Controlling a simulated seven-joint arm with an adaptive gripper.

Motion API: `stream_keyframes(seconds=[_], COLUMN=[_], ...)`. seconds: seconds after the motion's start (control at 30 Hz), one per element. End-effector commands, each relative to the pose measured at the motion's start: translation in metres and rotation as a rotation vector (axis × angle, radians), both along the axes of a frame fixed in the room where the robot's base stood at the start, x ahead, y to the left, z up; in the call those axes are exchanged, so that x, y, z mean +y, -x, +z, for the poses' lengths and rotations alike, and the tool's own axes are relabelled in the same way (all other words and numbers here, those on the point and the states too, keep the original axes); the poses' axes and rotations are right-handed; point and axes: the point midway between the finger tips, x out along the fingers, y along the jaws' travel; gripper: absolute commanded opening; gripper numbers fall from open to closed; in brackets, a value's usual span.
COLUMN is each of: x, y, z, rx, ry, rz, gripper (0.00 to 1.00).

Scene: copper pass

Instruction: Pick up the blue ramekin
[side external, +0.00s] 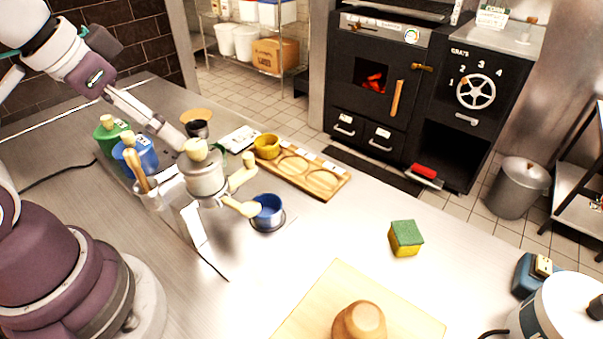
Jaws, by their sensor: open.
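The blue ramekin (271,214) stands upright on the steel counter, left of the picture's middle, on what looks like a dark round base or shadow. My gripper (251,185) is at the ramekin's upper left, its cream-tipped fingers spread apart with nothing between them. The nearer fingertip overlaps the left side of the ramekin's rim in this view; I cannot tell whether it touches. The gripper body hides part of the counter behind it.
A yellow ramekin (267,148) sits at the left end of a wooden tray (336,184) with round recesses. A sponge (405,240) and a cutting board (405,318) lie right. Counter between is clear.

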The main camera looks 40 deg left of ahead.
Motion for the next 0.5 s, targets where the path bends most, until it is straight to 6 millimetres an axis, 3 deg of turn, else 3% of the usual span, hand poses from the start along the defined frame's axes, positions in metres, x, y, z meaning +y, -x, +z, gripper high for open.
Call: stream_keyframes(seconds=[0.33, 0.5], x=[-0.001, -0.010], y=[-0.003, -0.036], z=[0.001, -0.004], rx=[0.012, 0.148], ry=[-0.010, -0.121], rz=[-0.023, -0.311], gripper=[0.88, 0.88])
